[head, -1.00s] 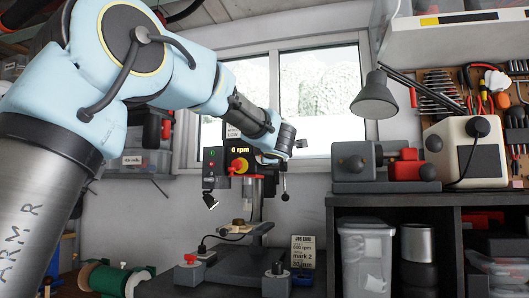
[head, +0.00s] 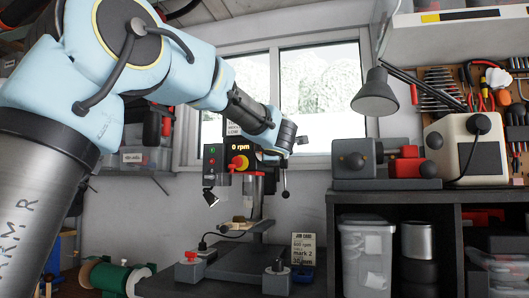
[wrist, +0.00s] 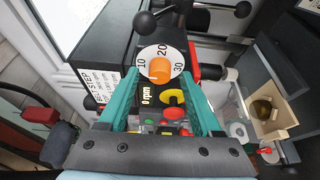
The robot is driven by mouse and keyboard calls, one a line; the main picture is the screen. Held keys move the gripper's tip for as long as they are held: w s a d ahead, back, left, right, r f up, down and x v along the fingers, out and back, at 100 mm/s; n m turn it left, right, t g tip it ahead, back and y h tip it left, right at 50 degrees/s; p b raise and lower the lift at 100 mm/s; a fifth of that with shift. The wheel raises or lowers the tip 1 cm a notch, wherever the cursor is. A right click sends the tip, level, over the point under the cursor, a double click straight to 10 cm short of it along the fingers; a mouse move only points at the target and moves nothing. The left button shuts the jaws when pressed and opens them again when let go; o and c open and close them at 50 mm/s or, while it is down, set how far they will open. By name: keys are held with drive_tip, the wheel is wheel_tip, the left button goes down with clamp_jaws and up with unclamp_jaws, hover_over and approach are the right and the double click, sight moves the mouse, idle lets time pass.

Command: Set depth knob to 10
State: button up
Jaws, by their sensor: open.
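In the wrist view the depth knob (wrist: 160,70) is orange, at the middle of a white dial (wrist: 150,54) marked 10, 20 and 30. The 20 is at the top, 10 at left and 30 at right. I cannot make out a pointer on the knob. My gripper (wrist: 161,80) is open, its teal fingers to the left and right of the knob with gaps; contact is not visible. In the head view the drill press head (head: 222,165) reads 0 rpm, and my gripper's fingers are hidden behind it or my wrist.
Black ball-ended levers (wrist: 146,22) are close beyond the dial. The press has a red and yellow knob (head: 238,163) on its front. A grey lamp (head: 375,97) is to the right.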

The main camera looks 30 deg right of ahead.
drive_tip(key=b+v, duration=0.2)
drive_tip(key=v, duration=0.8)
drive_tip(key=shift+s, duration=0.15)
